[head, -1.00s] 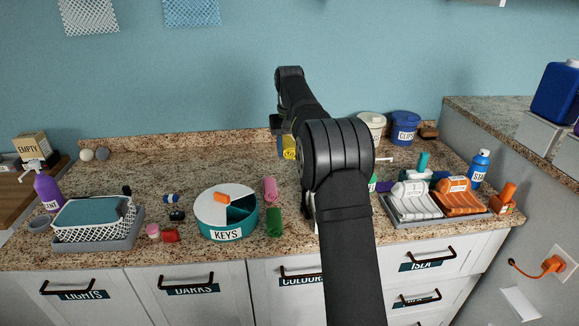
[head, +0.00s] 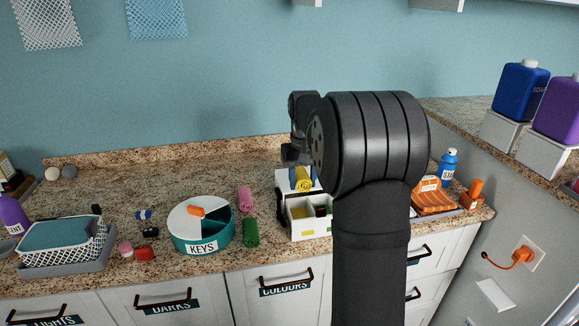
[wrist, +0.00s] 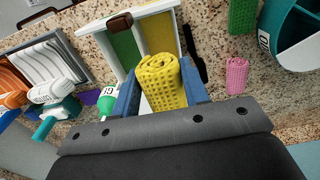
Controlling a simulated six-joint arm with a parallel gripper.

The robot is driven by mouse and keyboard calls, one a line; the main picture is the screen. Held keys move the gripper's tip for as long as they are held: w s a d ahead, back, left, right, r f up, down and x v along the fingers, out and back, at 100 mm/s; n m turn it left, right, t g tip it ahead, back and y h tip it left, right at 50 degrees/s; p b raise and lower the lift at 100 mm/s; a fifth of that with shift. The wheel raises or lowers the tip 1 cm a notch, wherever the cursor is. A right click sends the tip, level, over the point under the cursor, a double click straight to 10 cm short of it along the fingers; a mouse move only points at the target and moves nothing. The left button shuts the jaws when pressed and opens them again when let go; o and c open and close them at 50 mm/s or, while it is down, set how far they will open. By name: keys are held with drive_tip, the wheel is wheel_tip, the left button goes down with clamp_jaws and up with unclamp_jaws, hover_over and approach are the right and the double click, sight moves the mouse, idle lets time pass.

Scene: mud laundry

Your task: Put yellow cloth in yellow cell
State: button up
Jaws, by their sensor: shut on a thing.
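The rolled yellow cloth (wrist: 162,82) is held between the two blue fingers of my gripper (wrist: 160,88) in the wrist view. In the head view my gripper (head: 303,177) and the cloth (head: 304,185) are at the back side of a white divided box (head: 310,232). The wrist view shows the box (wrist: 172,5) with a yellow cell (wrist: 158,33) and a green cell (wrist: 125,46). The cloth appears above the box's near edge in that view, beside the yellow cell's opening. It hides part of the box.
A round KEYS tray (head: 201,236) stands left of the box, with a green roll (head: 251,232) and a pink roll (head: 245,199) between. A small brown object (wrist: 119,22) is at the box's far wall in the wrist view. Orange racks (head: 433,197) are at the right.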

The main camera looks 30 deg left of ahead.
drive_tip(key=shift+s+d+f, duration=0.15)
drive_tip(key=shift+d, duration=0.2)
drive_tip(key=shift+d+f, duration=0.1)
drive_tip(key=shift+f, duration=4.4)
drive_tip(key=o, duration=1)
drive_tip(key=shift+o, duration=0.2)
wheel_tip(320, 180, up, 18)
drive_tip(key=shift+f, duration=0.25)
drive_tip(key=shift+f, duration=0.15)
